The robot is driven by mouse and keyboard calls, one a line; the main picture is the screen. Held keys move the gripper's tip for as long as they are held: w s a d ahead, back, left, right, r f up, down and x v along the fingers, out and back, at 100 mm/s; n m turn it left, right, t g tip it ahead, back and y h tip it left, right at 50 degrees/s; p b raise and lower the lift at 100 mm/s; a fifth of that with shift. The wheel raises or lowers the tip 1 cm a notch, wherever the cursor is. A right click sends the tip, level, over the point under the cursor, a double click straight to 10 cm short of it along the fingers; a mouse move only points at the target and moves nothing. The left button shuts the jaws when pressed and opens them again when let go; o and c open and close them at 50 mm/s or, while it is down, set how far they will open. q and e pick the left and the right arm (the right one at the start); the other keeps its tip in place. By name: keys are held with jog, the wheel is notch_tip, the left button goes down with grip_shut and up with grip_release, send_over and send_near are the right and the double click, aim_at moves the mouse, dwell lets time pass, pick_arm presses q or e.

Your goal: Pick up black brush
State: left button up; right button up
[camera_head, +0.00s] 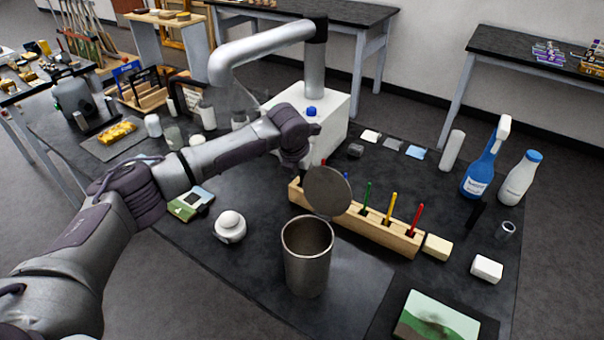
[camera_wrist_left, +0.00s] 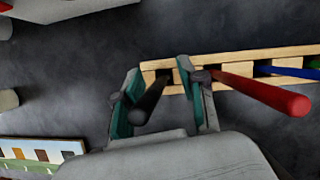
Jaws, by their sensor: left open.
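The black brush (camera_wrist_left: 151,100) stands in the end slot of a pale wooden rack (camera_wrist_left: 225,62) in the left wrist view. My left gripper (camera_wrist_left: 160,82) is open, with one teal-padded finger on each side of the brush. I cannot tell whether either finger touches it. A red brush (camera_wrist_left: 270,92) stands just right of the right finger. In the head view the rack (camera_head: 350,220) is at the middle of the table. My left gripper (camera_head: 303,165) is over its left end, where my arm and a dark round disc hide the black brush.
Green (camera_head: 367,195), yellow (camera_head: 390,208) and red (camera_head: 417,219) brushes stand in the rack. A metal cup (camera_head: 307,265) is in front, a white round jar (camera_head: 230,226) to its left. A white box (camera_head: 335,125) with a grey pipe stands behind. Bottles (camera_head: 484,165) are at right.

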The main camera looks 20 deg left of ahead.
pick_arm(q)
jog(key=shift+f, duration=0.1)
jog(key=shift+c, duration=0.3)
grip_shut()
